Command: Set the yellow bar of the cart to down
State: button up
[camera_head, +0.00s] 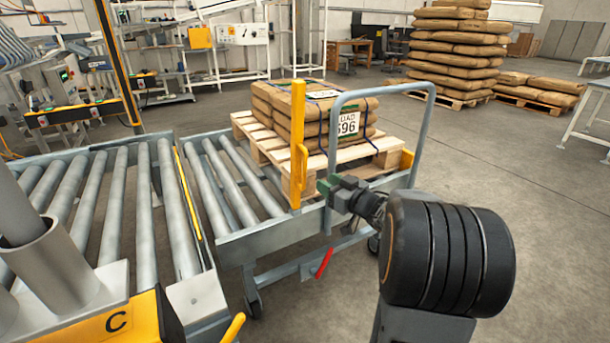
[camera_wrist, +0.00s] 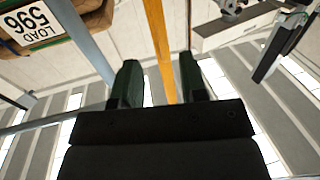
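The yellow bar (camera_head: 298,115) stands upright at the near side of the cart (camera_head: 270,235), with a short yellow grip on its right side. My gripper (camera_head: 327,187) is just right of the bar's lower part, close to the cart's grey handle frame (camera_head: 428,120). In the wrist view my gripper (camera_wrist: 159,82) has its two green fingers apart. The yellow bar (camera_wrist: 159,40) shows in the gap between them. I cannot tell whether the bar lies between the fingers or just beyond the tips, and no finger visibly touches it.
The cart carries a wooden pallet (camera_head: 298,178) of strapped sacks (camera_head: 275,118) labelled 596. A red lever (camera_head: 323,263) hangs below the cart's frame. A roller conveyor (camera_head: 115,210) adjoins the cart at the left. Stacked sacks (camera_head: 455,55) stand behind.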

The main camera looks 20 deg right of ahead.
aim_at(305, 169)
jog(key=b+x, duration=0.2)
jog(key=x, duration=0.8)
jog(key=shift+w, duration=0.15)
jog(key=shift+c, duration=0.2)
grip_shut()
